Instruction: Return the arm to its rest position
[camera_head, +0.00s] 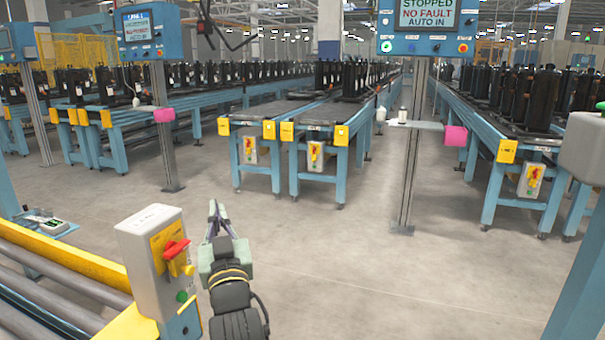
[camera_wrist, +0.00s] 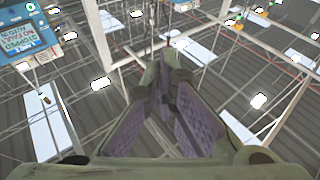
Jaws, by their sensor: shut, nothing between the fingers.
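My gripper (camera_head: 219,212) shows in the head view at the lower middle, on the end of my dark arm. It points up and away over the grey floor, just right of a grey switch box. In the wrist view my gripper (camera_wrist: 163,85) has its purple-grey finger pads close together at the tips, with nothing between them. Behind the fingers the wrist view shows the ceiling beams and lamps, and part of a blue screen panel (camera_wrist: 25,35) at the upper left.
The grey switch box (camera_head: 155,255) with a red handle stands close left of my gripper, beside a roller conveyor (camera_head: 50,285) with a yellow rail. A sign post (camera_head: 408,170) and conveyors carrying black compressors stand farther back. The floor (camera_head: 340,250) ahead and right is clear.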

